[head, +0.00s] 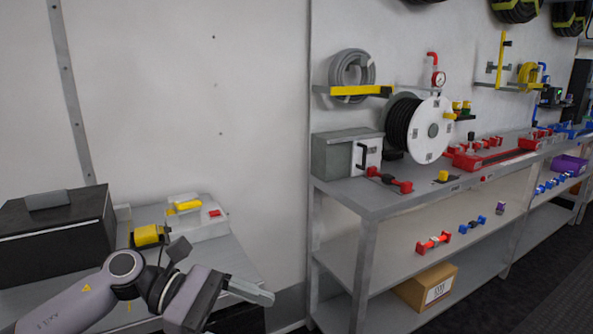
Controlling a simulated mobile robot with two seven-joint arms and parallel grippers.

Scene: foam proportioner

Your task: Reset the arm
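My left arm comes in from the lower left corner and bends at a grey joint. My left gripper (252,291) points right, in front of the small bench on the left. It is seen side-on, so I cannot tell if its fingers are open or shut. No object shows at its fingertips. My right arm and gripper are not in view.
A black case (60,240) and a yellow-and-white device (186,208) are on the left bench (232,262). The long grey workbench (372,198) on the right carries a hose reel (432,130), a grey box (345,155) and red fittings. A cardboard box (428,287) stands low beneath it.

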